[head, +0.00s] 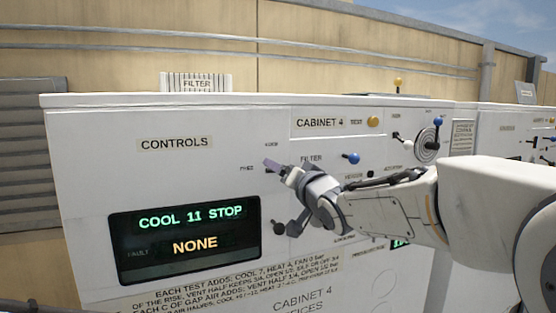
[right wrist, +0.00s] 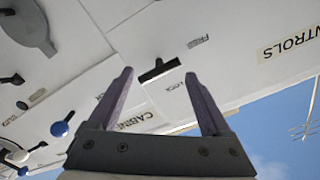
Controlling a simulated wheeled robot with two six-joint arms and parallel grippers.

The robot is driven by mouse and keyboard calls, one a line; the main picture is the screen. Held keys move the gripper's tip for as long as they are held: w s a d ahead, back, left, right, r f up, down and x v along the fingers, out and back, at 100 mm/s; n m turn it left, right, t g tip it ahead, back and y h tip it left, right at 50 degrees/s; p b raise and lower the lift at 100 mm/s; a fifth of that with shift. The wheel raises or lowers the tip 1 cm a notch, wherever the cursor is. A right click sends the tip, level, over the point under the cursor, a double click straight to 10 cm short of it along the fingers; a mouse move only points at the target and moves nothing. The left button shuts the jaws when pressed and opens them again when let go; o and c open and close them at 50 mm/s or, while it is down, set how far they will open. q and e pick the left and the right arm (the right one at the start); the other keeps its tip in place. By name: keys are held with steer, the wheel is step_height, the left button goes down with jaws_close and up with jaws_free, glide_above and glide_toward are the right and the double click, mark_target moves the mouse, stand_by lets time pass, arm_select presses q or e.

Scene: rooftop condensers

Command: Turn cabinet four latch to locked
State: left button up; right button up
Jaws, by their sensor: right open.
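Cabinet four (head: 90,130) is the white unit with a "CABINET 4" label (head: 320,123). Its latch (right wrist: 158,70) shows in the right wrist view as a short black bar handle, between small LOCK and FREE labels. I cannot tell which label it points to. In the head view the latch is hidden by my right gripper (head: 272,165), which is at the panel near the FREE and LOCK labels. In the right wrist view my right gripper (right wrist: 159,74) is open, its two purple-grey fingers on either side of the latch, with no clear contact. My left gripper is not in view.
A display (head: 185,240) reads "COOL 11 STOP" and "NONE". Nearby are a blue filter knob (head: 353,158), a yellow test button (head: 373,121) and a dial with a blue-tipped lever (head: 437,122). A filter card (head: 196,82) stands on top.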

steer(key=shift+p+x, duration=0.45)
steer(key=shift+x, duration=0.95)
